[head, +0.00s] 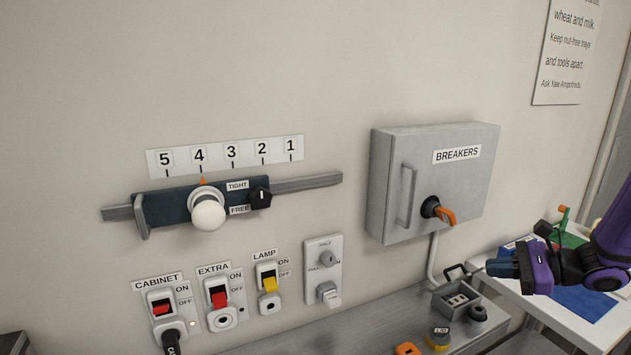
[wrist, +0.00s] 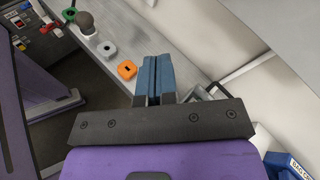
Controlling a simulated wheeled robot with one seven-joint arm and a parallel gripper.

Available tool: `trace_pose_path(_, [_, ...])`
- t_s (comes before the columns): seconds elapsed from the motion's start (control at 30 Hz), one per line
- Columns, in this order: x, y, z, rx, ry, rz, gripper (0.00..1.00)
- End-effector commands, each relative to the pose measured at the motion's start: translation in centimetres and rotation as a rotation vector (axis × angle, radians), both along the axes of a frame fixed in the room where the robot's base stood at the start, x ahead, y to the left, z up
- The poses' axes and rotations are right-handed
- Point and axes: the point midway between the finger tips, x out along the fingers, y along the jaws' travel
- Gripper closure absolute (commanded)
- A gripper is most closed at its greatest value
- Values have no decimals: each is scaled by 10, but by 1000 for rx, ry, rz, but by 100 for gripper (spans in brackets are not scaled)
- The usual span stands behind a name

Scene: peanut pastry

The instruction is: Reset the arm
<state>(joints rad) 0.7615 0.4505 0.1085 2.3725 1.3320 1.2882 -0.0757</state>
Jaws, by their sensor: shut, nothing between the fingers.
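My purple arm reaches in from the right edge of the head view, with my gripper (head: 507,268) in front of the white table at the lower right. In the wrist view the two blue fingers of my gripper (wrist: 154,78) lie together, shut with nothing between them. Beyond the fingertips lies the grey counter. My gripper touches nothing that I can see.
A grey breaker box (head: 412,170) with an orange handle is on the wall. A slider rail (head: 305,183) and several switches are at its left. An orange block (head: 407,349) and a small grey caddy (head: 447,304) stand on the counter (head: 375,318). The white table (head: 548,306) holds trays.

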Motion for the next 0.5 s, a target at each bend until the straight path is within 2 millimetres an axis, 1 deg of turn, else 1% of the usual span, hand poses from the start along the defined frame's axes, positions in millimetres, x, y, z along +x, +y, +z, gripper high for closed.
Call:
trace_pose_path(0.03, [-5, 14, 13, -57, -17, 66, 100])
trace_pose_path(0.2, [-28, 52, 43, -239, -62, 275, 100])
trace_pose_path(0.3, [-44, 70, 59, -350, -94, 389, 100])
trace_pose_path(0.5, [-78, 97, 86, -584, -173, 598, 100])
